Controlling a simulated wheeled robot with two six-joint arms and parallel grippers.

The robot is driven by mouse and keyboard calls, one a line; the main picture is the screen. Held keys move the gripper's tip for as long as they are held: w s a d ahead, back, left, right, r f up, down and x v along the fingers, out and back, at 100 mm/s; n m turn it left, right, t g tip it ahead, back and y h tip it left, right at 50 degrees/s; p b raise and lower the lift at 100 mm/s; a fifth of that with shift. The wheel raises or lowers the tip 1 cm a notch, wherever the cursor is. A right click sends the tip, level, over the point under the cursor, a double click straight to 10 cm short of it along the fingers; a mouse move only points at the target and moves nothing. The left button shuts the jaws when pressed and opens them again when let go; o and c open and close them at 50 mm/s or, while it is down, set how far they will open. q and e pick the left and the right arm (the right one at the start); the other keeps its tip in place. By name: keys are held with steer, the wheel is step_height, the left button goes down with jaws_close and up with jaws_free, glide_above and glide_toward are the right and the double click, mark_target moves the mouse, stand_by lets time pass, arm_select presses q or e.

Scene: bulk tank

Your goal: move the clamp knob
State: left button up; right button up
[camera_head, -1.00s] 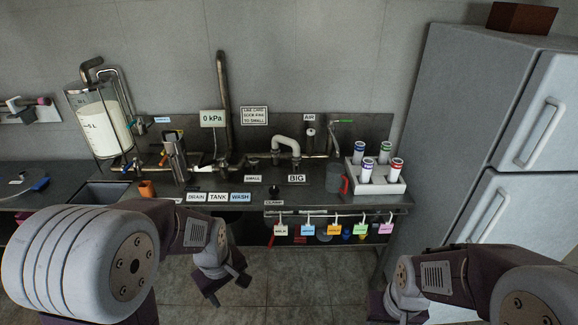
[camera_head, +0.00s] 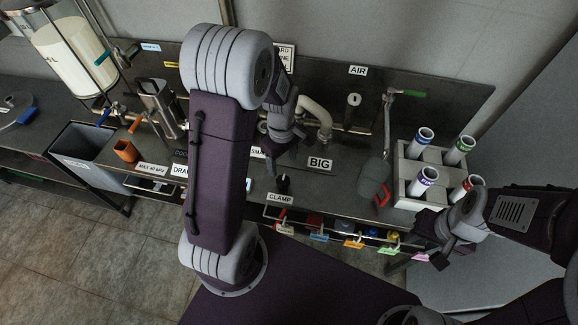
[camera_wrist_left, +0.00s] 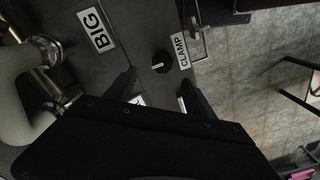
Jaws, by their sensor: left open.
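The clamp knob (camera_head: 283,183) is a small dark knob on the bench's front part, just behind the CLAMP label (camera_head: 281,198). In the left wrist view the clamp knob (camera_wrist_left: 160,63) is black with a light mark on top, beside the CLAMP label (camera_wrist_left: 180,50). My left gripper (camera_head: 281,150) is over the bench, behind and above the knob. In the left wrist view its fingers (camera_wrist_left: 158,92) are apart with nothing between them, and the knob lies ahead of the gap, not touched. My right gripper (camera_head: 440,252) hangs off the bench's front right; its opening is unclear.
The BIG label (camera_head: 320,163) and a pale curved pipe (camera_head: 316,112) are beside and behind the knob. A rack (camera_head: 411,190) of capped tubes and a grey jug (camera_head: 375,172) stand to the right. Coloured tags hang along the front rail.

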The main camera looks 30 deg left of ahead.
mark_target(283, 180)
arm_select(q)
steer(key=shift+s+f, duration=0.4)
steer(key=shift+s, duration=0.3)
steer(key=f, duration=0.4)
steer(key=w+f+b, duration=0.1)
steer(key=f, duration=0.2)
steer(key=shift+s+f, duration=0.2)
steer(key=shift+f, duration=0.25)
steer(key=shift+w, duration=0.1)
steer(key=shift+c, duration=0.6)
jaws_close()
arm_select(e)
steer(key=shift+s+f, duration=0.3)
steer(key=shift+f, duration=0.05)
